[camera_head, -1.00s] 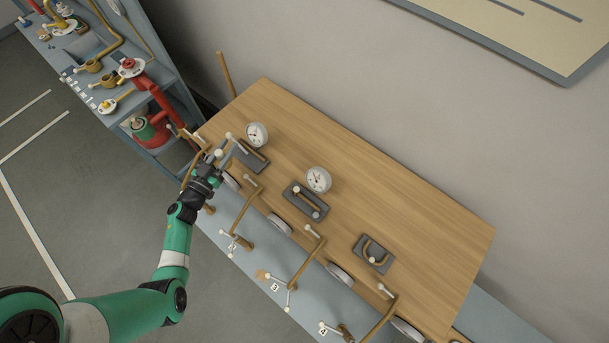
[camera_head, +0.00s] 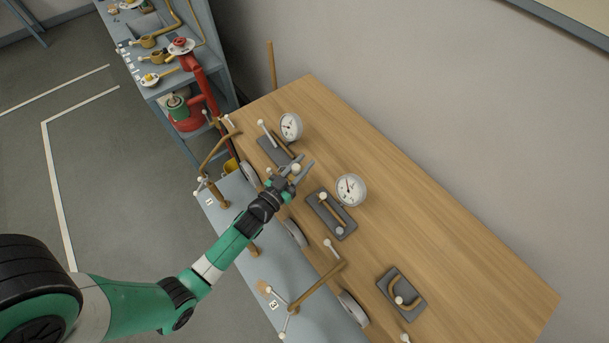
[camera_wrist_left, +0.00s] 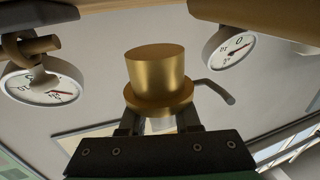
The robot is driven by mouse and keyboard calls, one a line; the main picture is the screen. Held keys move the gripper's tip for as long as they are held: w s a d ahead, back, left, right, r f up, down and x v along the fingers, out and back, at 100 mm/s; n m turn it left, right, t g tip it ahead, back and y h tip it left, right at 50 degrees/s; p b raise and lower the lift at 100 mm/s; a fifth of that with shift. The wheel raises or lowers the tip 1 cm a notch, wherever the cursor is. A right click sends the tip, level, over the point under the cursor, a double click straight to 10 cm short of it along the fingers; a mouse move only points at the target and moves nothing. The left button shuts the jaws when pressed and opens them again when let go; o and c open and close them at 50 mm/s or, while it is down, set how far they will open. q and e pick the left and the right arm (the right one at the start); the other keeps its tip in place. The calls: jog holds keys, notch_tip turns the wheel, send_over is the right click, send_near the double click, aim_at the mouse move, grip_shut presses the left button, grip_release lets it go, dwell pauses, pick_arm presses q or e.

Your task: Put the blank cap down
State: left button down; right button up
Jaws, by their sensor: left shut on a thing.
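The blank cap (camera_wrist_left: 156,72), a gold stepped cylinder with a wide flange, fills the middle of the left wrist view. My left gripper (camera_wrist_left: 158,122) is shut on it, with a finger at each side below the flange. In the head view my left gripper (camera_head: 300,172) is over the left part of the wooden table (camera_head: 440,220), between the first and second dark pads. The cap is too small and covered to make out clearly there. My right gripper is not in view.
Dark pads with brass pieces lie nearby: the first (camera_head: 278,150), the middle one (camera_head: 331,214) and the right one (camera_head: 401,294). Two gauges (camera_head: 291,126) (camera_head: 351,189) stand behind. Brass pipes with white knobs line the front edge. Bare wood lies to the right.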

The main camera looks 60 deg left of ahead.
pick_arm(q)
jog(key=shift+w+d+f+b, duration=0.1)
jog(key=shift+f+b, duration=0.85)
jog(key=shift+f, duration=0.05)
jog(key=shift+w+d+f+b, duration=0.1)
jog(key=shift+f+b, duration=0.8)
jog(key=shift+f, duration=0.1)
jog(key=c, duration=0.6)
grip_release()
jog(key=shift+r, duration=0.15)
jog(key=shift+s+r+p, duration=0.1)
jog(key=shift+r+p, duration=0.05)
jog(key=shift+p, duration=0.2)
jog(key=v, duration=1.2)
